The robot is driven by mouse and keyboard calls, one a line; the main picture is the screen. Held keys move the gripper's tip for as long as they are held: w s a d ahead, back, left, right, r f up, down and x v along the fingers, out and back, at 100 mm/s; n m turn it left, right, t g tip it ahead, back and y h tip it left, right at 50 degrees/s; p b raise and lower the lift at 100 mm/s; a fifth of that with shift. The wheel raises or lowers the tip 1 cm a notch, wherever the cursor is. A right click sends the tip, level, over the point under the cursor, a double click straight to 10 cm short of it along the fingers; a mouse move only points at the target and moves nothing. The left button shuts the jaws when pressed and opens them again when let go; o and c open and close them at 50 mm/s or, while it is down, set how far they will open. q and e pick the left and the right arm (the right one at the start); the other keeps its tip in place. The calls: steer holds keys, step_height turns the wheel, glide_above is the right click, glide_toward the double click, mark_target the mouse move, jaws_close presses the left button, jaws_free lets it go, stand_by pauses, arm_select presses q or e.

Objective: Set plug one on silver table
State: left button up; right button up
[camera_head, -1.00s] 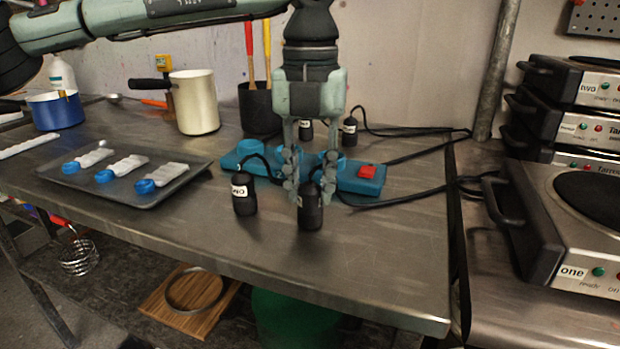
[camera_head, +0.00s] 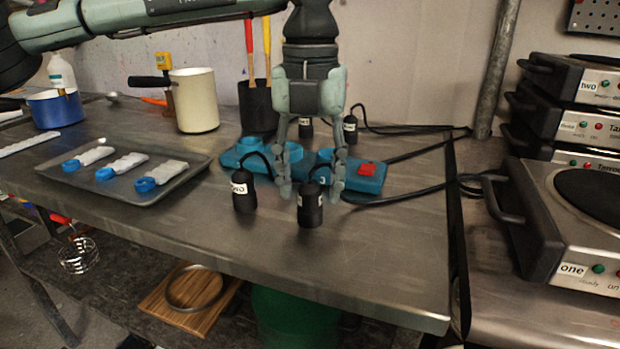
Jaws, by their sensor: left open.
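Several black plugs with white labels stand on the silver table (camera_head: 400,270). The front plug (camera_head: 310,208) stands upright near the table's front edge; its label is turned and I cannot read it. A second plug (camera_head: 243,193) to its left seems to be labelled two. Two more plugs (camera_head: 350,128) stand behind the blue power strip (camera_head: 365,184). My left gripper (camera_head: 311,190) points down, open, with its fingers apart at the front plug's top and not closed on it. My right gripper is not in view.
A grey tray (camera_head: 150,198) with several white-and-blue items lies left. A cream pot (camera_head: 195,100), a blue pot (camera_head: 55,110) and a black utensil holder (camera_head: 258,108) stand behind. Hot plates (camera_head: 580,215) stand right. The table's front right is clear.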

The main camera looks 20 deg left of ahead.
mark_target(310, 186)
arm_select(q)
step_height(310, 186, up, 12)
stand_by(0.4)
stand_by(0.3)
